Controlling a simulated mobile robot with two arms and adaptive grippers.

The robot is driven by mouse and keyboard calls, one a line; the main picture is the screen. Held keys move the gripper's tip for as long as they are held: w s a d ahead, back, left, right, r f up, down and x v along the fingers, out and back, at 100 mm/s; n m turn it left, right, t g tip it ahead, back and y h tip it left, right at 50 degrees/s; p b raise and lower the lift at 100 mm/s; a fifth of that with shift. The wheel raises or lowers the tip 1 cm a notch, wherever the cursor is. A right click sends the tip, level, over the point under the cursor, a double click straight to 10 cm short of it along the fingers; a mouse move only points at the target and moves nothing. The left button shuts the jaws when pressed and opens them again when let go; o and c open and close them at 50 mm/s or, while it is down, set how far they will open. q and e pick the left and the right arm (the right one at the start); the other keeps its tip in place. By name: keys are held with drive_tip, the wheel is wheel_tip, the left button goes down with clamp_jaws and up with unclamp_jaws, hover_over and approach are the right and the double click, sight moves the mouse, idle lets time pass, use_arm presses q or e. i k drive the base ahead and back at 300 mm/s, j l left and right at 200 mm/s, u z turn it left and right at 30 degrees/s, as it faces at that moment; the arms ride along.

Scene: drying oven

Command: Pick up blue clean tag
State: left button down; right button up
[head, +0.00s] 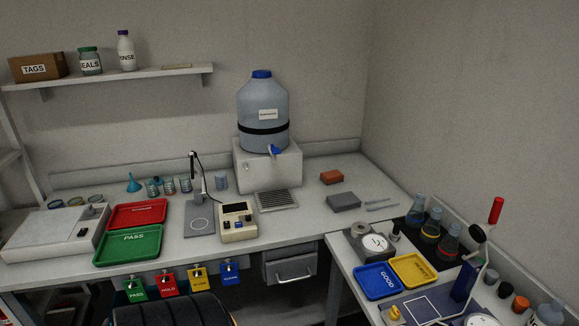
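The blue clean tag (230,274) hangs at the front edge of the long bench, at the right end of a row of tags. Its lettering is small and hard to read. To its left hang a yellow tag (199,279), a red HOLD tag (168,284) and a green tag (135,289). Each tag hangs from a small hook with a dark clip at its top. Neither of my grippers is in view, and nothing touches the blue tag.
A green PASS tray (128,246) and a red tray (137,213) lie on the bench above the tags. A beige meter (238,226) stands just behind the blue tag. A drawer (290,269) is to its right. A dark ribbed shape (170,312) lies below the tags.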

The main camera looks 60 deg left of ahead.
sight(232, 277)
drive_tip(key=u, duration=2.35)
